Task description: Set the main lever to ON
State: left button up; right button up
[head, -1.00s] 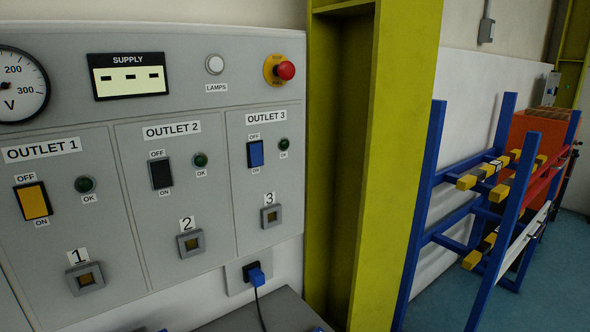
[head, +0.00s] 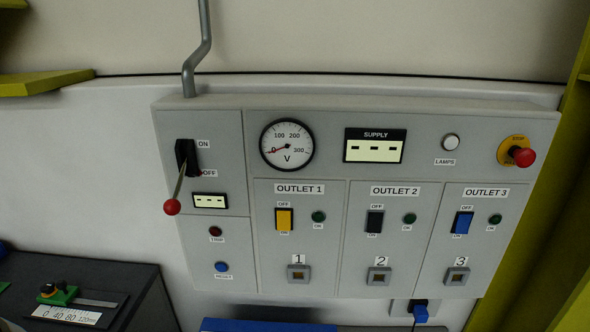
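The main lever (head: 179,182) is on the left side of the grey control panel (head: 330,108) in the head view. It has a black base, a thin rod and a red ball knob (head: 172,207). The rod slants downward, with the knob below the OFF label (head: 210,173). The ON label (head: 204,144) is above it. The voltmeter (head: 287,145) needle points near 0, and the supply display (head: 375,146) shows dashes. Neither of my grippers is in view.
A red stop button (head: 522,157) is at the panel's upper right. Outlet switches in yellow (head: 285,219), black (head: 374,221) and blue (head: 462,223) line the panel. A dark bench (head: 95,285) stands at lower left. A yellow-green column (head: 540,190) stands at right.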

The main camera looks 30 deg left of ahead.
aim_at(172, 206)
jog(key=u, duration=1.55)
jog(key=i+l+u, duration=0.1)
jog(key=i+u, duration=0.35)
jog(key=i, duration=0.2)
